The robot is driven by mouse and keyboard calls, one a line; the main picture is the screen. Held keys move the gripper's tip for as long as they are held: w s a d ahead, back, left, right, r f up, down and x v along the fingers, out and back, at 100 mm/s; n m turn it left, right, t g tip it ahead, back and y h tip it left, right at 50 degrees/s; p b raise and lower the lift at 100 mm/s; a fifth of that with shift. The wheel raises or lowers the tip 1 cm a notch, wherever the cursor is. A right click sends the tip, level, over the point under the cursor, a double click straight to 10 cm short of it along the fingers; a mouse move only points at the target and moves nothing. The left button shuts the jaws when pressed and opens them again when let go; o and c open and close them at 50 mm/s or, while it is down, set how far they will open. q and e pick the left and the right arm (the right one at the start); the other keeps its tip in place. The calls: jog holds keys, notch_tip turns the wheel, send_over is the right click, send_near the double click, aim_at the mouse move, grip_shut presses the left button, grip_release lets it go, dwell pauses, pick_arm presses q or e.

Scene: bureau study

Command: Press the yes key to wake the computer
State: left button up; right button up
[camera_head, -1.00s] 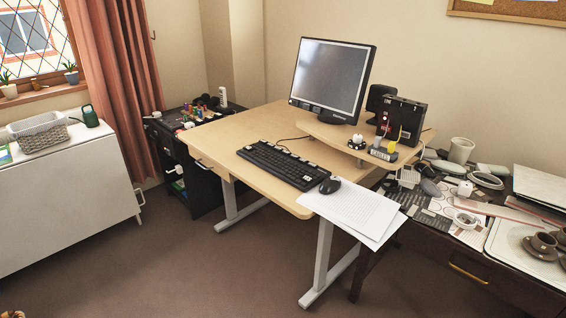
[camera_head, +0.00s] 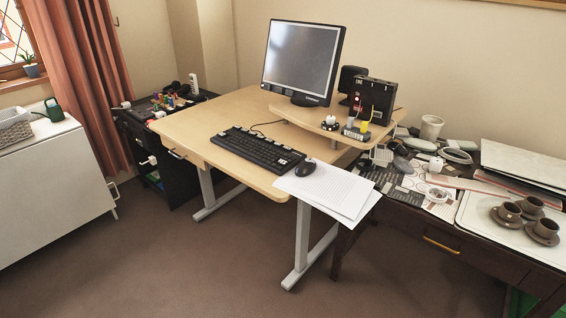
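A black keyboard (camera_head: 257,150) lies on the light wooden desk (camera_head: 205,132), near its front edge. Its single keys are too small to read, so I cannot tell which one is the yes key. A computer monitor (camera_head: 302,58) with a grey, blank screen stands behind it on a raised wooden shelf (camera_head: 306,117). A black mouse (camera_head: 306,167) sits to the right of the keyboard. Neither of my grippers shows in the head view.
White paper sheets (camera_head: 325,188) overhang the desk's front right corner. A dark side table (camera_head: 470,258) on the right holds cups, folders and clutter. A white cabinet (camera_head: 50,190) stands at left. The carpet (camera_head: 190,270) in front is clear.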

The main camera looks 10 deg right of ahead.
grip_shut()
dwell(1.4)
